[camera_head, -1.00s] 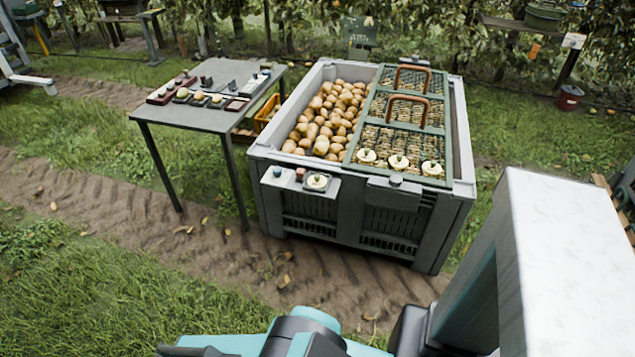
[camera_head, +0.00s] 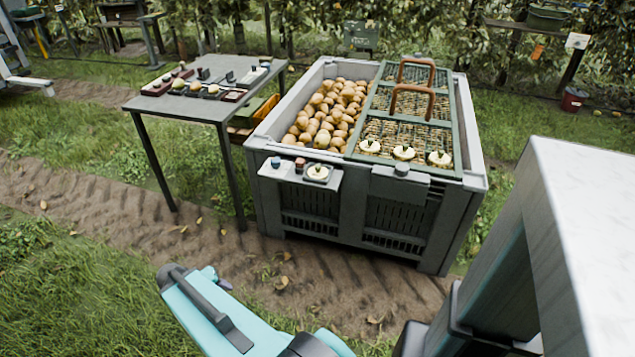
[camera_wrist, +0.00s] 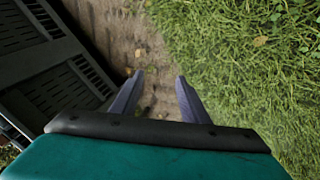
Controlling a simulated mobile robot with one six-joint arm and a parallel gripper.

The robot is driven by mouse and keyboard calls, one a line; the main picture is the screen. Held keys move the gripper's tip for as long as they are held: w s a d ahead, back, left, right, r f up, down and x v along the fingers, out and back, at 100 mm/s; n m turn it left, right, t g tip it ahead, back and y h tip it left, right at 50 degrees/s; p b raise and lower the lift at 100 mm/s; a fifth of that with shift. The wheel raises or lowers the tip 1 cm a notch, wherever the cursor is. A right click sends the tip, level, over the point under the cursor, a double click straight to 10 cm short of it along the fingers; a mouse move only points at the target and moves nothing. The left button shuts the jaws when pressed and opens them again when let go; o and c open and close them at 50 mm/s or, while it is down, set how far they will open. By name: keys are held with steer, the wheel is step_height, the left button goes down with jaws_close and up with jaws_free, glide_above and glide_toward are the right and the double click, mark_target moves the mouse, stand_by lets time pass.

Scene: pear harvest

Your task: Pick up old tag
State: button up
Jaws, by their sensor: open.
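I cannot tell for sure which thing is the old tag. A white square card (camera_head: 578,41) and an orange tag (camera_head: 536,51) hang at the trellis at the back right. My gripper (camera_wrist: 158,78) is open and empty in the wrist view. It points down over bare soil and grass, with the bin's dark slatted side (camera_wrist: 45,60) to the left. It touches nothing that I can see.
Pears (camera_head: 325,115) fill the bin's left part; a green-framed grid lid (camera_head: 395,155) covers the right. A small white shelf (camera_head: 300,173) on the bin's front holds small items. A grey table (camera_head: 190,105) with trays stands left. Open soil and grass lie in front.

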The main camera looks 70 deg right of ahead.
steer(key=s+d+r+m+h+b, duration=0.1)
steer(key=d+r+m+h+b, duration=0.25)
steer(key=d, duration=0.75)
steer(key=s+d+r+m+h+b, duration=0.1)
steer(key=s+d+r+m+b, duration=0.15)
steer(key=d+r+b, duration=0.6)
steer(key=s+d+r+m+h+b, duration=0.1)
steer(key=s+d+r+m+h, duration=0.1)
steer(key=s+d+r, duration=0.3)
steer(key=s+d+r+m+g+h+b, duration=0.1)
steer(key=s+d+r, duration=0.4)
steer(key=d, duration=0.6)
steer(key=shift+d+r+m+h, duration=0.15)
steer(key=shift+d+m+h, duration=0.25)
steer(key=shift+m+h, duration=0.6)
steer(key=shift+w+d, duration=0.1)
steer(key=b, duration=0.2)
glide_toward(318, 170)
steer(key=d, duration=0.2)
steer(key=shift+w+d+r, duration=0.15)
steer(key=shift+d+r, duration=0.1)
steer(key=shift+d, duration=0.3)
